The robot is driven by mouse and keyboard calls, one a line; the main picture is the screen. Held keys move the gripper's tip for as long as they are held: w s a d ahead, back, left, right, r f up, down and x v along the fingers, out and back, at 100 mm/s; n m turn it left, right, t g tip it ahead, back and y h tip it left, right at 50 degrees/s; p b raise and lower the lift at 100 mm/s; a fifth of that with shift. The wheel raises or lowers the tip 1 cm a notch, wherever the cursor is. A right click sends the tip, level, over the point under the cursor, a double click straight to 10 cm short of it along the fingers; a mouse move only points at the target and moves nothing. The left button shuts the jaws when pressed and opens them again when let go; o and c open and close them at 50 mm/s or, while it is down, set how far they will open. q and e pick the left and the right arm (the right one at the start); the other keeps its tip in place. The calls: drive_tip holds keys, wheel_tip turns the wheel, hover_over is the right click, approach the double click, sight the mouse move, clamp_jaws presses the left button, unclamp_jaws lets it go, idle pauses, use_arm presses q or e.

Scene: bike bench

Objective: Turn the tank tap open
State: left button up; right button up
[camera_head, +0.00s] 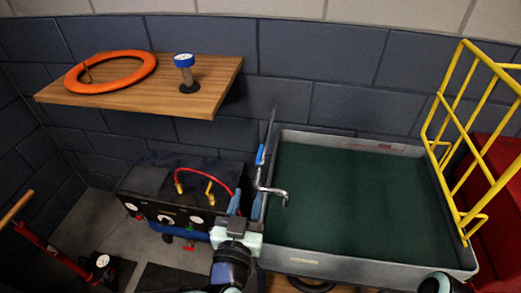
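The tank tap (272,190) has a chrome curved spout and a blue lever handle (260,155). It stands at the left wall of the grey tank (462,262), which holds dark green water. The lever points up. My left gripper (247,199) is at the tank's left side, just below and left of the tap. Its two blue fingers are apart with nothing seen between them. I see no contact with the lever. My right gripper is not in view; only a piece of my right arm shows at the bottom right.
A black compressor-like box (160,200) with gauges stands left of the tank. A wooden shelf (140,97) above holds an orange ring (110,71) and a blue-topped gauge (184,65). A yellow rack (455,150) stands at the right. A red floor pump (60,250) is at the lower left.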

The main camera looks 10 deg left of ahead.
sight(258, 162)
use_arm(q)
drive_tip(key=w+p, duration=0.8)
drive_tip(key=w, duration=0.4)
drive_tip(key=shift+w, duration=0.35)
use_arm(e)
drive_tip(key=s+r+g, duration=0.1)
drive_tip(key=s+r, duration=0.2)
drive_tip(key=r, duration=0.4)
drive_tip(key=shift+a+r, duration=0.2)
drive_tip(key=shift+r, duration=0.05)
use_arm(q)
clamp_jaws()
